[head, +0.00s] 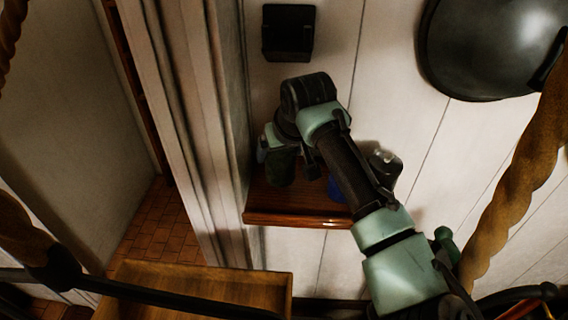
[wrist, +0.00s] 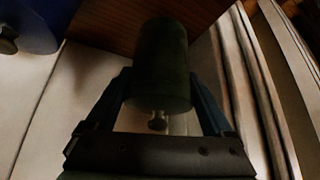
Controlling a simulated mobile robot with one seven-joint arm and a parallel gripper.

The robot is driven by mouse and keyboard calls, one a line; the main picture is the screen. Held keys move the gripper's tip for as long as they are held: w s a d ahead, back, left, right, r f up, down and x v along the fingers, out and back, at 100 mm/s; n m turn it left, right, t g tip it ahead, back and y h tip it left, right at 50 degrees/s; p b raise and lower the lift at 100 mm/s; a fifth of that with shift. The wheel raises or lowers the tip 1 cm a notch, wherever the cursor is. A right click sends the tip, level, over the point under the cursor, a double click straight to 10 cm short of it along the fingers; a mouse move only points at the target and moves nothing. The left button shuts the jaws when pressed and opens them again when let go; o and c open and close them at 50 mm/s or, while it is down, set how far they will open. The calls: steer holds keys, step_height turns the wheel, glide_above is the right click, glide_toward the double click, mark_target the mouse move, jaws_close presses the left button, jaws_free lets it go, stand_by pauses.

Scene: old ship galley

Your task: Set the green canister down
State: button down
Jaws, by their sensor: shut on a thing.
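A dark green canister (wrist: 161,65) is held between the two fingers of my gripper (wrist: 163,95) in the wrist view. A small knob shows at its near end. In the head view the canister (head: 281,168) is over the left part of a small reddish-brown wooden shelf (head: 290,219), partly hidden by my arm. My gripper is mostly hidden there behind my wrist. I cannot tell whether the canister touches the shelf.
A blue object (head: 335,188) and a grey metallic object (head: 384,164) are to the right of the canister, partly behind my arm. A black wall box (head: 288,33) is above. A door-frame post (head: 200,120) borders the shelf's left. A wooden tray (head: 205,285) is lower left.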

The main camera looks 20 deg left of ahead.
mark_target(285, 154)
steer(key=shift+a+f+p, duration=0.1)
steer(key=shift+f+p, duration=0.2)
steer(key=shift+f, duration=1.65)
steer(key=shift+f, duration=0.15)
jaws_free()
steer(key=shift+s+r+p, duration=0.1)
steer(key=shift+r+p, duration=0.45)
steer(key=p+v, duration=0.9)
steer(key=shift+r, duration=0.15)
steer(key=shift+p+v, duration=0.75)
steer(key=shift+v, duration=0.2)
steer(key=shift+s+d, duration=0.1)
steer(key=shift+d, duration=0.15)
